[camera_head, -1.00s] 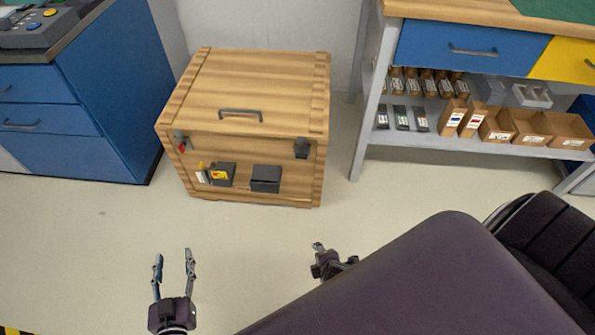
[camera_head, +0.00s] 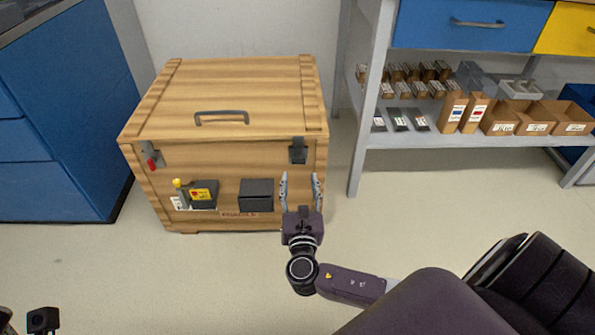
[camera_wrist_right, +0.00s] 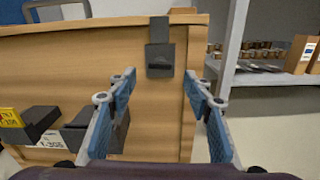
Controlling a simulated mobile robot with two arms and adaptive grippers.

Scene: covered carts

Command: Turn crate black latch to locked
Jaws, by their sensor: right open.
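The wooden crate (camera_head: 225,90) stands on the floor with its lid down. Its black latch (camera_head: 298,150) is at the upper right of the front face; in the right wrist view the black latch (camera_wrist_right: 159,60) hangs vertically across the lid edge, ahead of the fingers. A second latch with a red part (camera_head: 150,156) is at the upper left of the front. My right gripper (camera_head: 301,180) is open and empty, its fingers upright below the black latch, apart from it. A dark part of my left gripper (camera_head: 43,320) shows at the bottom left; its fingers cannot be made out.
A lid handle (camera_head: 221,117), a dark box with a yellow label (camera_head: 203,194) and a plain dark box (camera_head: 256,194) are on the crate. Blue drawers (camera_head: 60,130) stand left, a shelf with cartons (camera_head: 470,143) right. The floor in front is clear.

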